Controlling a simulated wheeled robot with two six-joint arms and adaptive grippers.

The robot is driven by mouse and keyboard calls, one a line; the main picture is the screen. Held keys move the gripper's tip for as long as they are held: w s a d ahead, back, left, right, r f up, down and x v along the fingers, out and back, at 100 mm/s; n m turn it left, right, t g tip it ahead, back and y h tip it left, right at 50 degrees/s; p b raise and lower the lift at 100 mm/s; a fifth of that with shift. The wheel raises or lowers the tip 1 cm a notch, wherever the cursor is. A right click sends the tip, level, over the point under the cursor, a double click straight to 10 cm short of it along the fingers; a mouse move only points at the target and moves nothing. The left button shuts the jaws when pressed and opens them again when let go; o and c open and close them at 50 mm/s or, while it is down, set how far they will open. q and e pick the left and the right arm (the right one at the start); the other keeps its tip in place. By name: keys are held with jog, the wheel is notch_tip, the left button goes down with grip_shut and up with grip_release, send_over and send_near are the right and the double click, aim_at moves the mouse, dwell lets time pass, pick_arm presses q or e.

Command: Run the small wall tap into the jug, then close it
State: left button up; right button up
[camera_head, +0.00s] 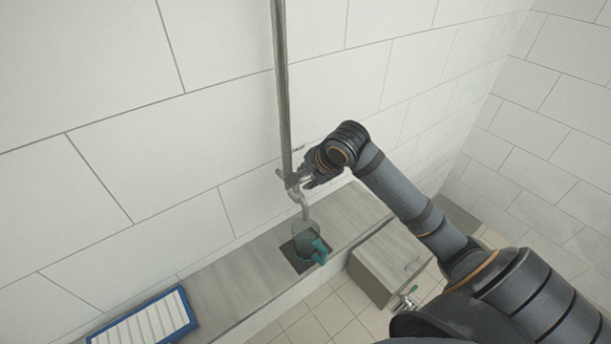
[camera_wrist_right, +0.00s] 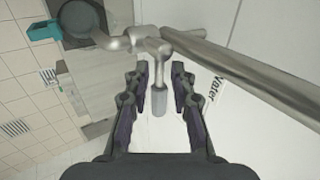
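The small wall tap (camera_head: 293,182) is a grey metal fitting on a vertical pipe, with its spout curving down over the jug. The jug (camera_head: 306,240) is clear with a teal handle and stands upright on a dark square on the ledge. In the right wrist view, the tap (camera_wrist_right: 118,42) and the jug (camera_wrist_right: 82,18) are at the top. My right gripper (camera_head: 307,178) is beside the tap. In the wrist view its fingers (camera_wrist_right: 160,92) are open on both sides of the tap's lever (camera_wrist_right: 159,100), with gaps visible. I cannot tell whether water runs. My left gripper is out of view.
The grey ledge (camera_head: 225,277) runs along the tiled wall. A blue-framed white rack (camera_head: 147,322) lies at its left end. The wall pipe (camera_head: 283,90) rises above the tap.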

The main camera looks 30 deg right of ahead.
jog(key=shift+w+f, duration=0.2)
jog(key=shift+f, duration=0.2)
grip_shut()
jog(key=shift+a, duration=0.1)
jog(key=shift+s+a+m, duration=0.15)
jog(key=shift+a+m, duration=0.05)
jog(key=shift+m, duration=0.4)
jog(key=shift+s+m+h, duration=0.15)
jog(key=shift+m+h, duration=0.75)
jog(key=shift+m, duration=0.1)
